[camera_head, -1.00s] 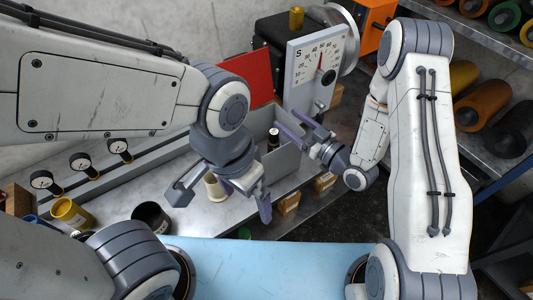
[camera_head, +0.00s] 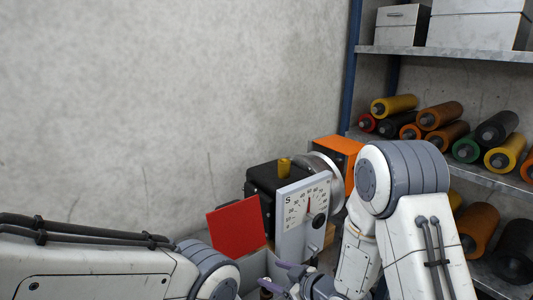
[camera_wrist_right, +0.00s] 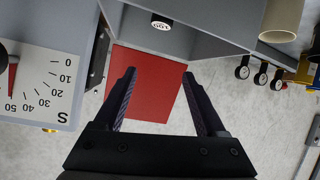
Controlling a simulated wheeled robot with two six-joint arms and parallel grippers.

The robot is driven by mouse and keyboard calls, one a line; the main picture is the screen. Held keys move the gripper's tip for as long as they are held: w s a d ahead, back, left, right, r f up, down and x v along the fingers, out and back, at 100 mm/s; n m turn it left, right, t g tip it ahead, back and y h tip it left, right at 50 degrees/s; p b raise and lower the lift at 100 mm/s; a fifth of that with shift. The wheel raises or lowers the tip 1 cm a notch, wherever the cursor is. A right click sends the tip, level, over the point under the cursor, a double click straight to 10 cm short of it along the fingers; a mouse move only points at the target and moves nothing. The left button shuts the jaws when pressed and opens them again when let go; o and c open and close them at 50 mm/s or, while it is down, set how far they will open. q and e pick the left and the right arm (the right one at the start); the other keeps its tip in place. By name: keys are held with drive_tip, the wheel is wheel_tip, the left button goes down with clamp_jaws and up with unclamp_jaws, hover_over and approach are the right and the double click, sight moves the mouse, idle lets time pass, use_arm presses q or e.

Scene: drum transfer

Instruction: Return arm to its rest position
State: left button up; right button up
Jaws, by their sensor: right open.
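My right arm comes in from the right in the head view. Its gripper (camera_head: 288,280) is low in the picture, just below the dial panel (camera_head: 302,215), and is partly cut off by the bottom edge. In the right wrist view the two dark fingers of the gripper (camera_wrist_right: 159,82) are spread with nothing between them. A red panel (camera_wrist_right: 150,85) shows beyond them. My left arm shows only at the lower left of the head view; its gripper is out of the picture.
The red panel (camera_head: 238,228) and an orange box (camera_head: 338,155) are beside the dial. A shelf (camera_head: 450,52) with coloured rollers stands at right.

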drive_tip(key=s+d+r+m+g+h, duration=0.1)
drive_tip(key=s+r+g+h, duration=0.1)
drive_tip(key=s, duration=0.7)
drive_tip(key=s+r+m+g+h, duration=0.1)
drive_tip(key=s+r+g+h, duration=0.2)
drive_tip(key=s, duration=0.6)
drive_tip(key=s+d+r+m+g+h, duration=0.1)
drive_tip(key=s+r+g, duration=0.3)
drive_tip(key=s, duration=0.6)
drive_tip(key=shift+d+r+h+b, duration=0.2)
drive_tip(key=shift+d+h+b, duration=0.15)
drive_tip(key=shift+h, duration=0.55)
